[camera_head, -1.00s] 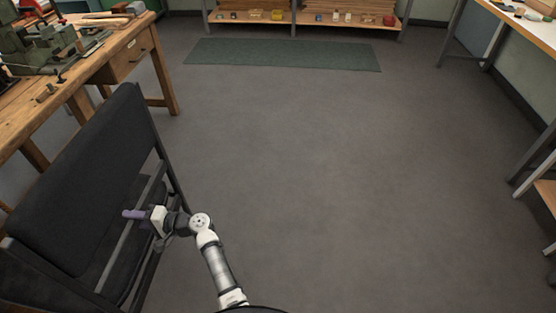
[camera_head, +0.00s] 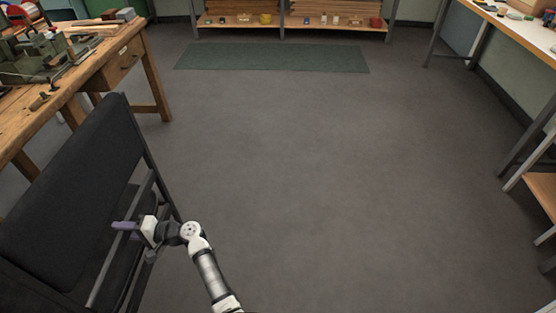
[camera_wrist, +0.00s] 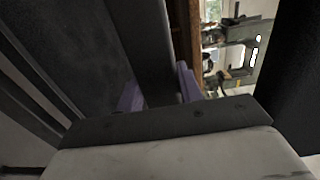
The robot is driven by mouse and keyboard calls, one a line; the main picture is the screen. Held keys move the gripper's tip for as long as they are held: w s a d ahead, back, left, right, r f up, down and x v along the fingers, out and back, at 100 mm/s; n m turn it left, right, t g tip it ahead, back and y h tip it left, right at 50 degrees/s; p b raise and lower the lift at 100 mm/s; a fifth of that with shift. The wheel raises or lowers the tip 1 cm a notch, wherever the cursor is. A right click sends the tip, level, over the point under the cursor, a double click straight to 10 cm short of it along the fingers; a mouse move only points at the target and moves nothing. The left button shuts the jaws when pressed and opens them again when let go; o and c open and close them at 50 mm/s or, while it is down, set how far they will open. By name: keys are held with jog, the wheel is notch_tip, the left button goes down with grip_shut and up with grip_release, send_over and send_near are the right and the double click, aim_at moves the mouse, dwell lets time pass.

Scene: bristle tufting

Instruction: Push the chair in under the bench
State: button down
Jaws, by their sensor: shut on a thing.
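The chair (camera_head: 75,190) stands at the lower left in the head view, with a black padded back and dark frame. The wooden bench (camera_head: 88,78) stands beyond it at the upper left. The chair's back faces me; its seat is mostly hidden behind the back. My gripper (camera_head: 123,226) is at the chair back's right side, below the pad. Its purple fingers (camera_wrist: 158,90) sit on either side of a dark chair rail (camera_wrist: 149,45) in the wrist view, shut on it.
A green machine (camera_head: 35,60) and tools lie on the bench. A bench leg (camera_head: 157,90) stands right of the chair's top. A dark mat (camera_head: 270,57) lies before a shelf (camera_head: 300,22). A white-topped table (camera_head: 520,30) stands at right. The middle floor is clear.

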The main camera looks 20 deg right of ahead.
jog(key=shift+s+a+f, duration=0.15)
jog(key=shift+s+a, duration=0.05)
jog(key=shift+a, duration=0.05)
jog(key=c, duration=1.2)
grip_release()
jog(key=o, duration=0.4)
jog(key=shift+w+d, duration=0.1)
jog(key=shift+c, duration=0.2)
jog(key=shift+d+r, duration=0.1)
jog(key=shift+r, duration=0.1)
jog(key=shift+w, duration=0.1)
jog(key=shift+d, duration=0.1)
